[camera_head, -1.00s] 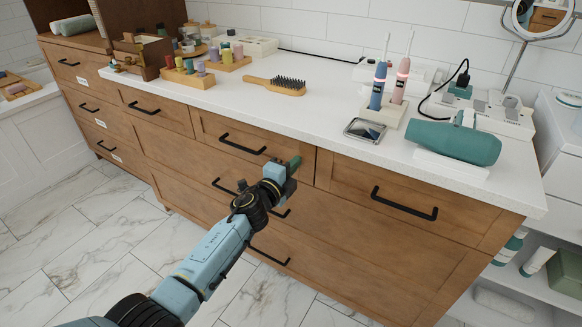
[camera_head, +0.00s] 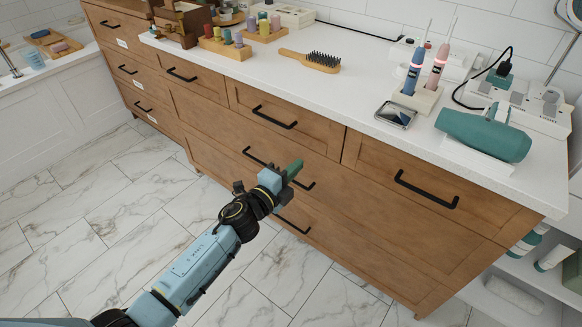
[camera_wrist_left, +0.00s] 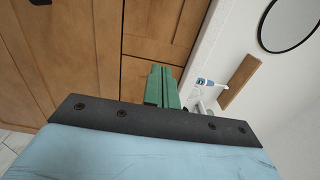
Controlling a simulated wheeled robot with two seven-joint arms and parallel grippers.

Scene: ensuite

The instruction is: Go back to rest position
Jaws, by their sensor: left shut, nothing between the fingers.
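My left gripper (camera_head: 294,170) is shut and empty, its green fingers held together in front of the wooden drawer cabinet (camera_head: 222,125). It is below the level of the white countertop (camera_head: 365,75). In the left wrist view the closed green fingers (camera_wrist_left: 162,86) point toward the cabinet front, with nothing between them. My left arm reaches in from the lower left of the head view. My right gripper is not in either view.
On the countertop are a hairbrush (camera_head: 312,61), a phone (camera_head: 396,115), two electric toothbrushes in a stand (camera_head: 422,98), a teal hair dryer (camera_head: 485,134) and wooden racks of small bottles (camera_head: 225,47). Black drawer handles (camera_head: 427,190) stick out. The marble floor (camera_head: 85,230) at left is clear.

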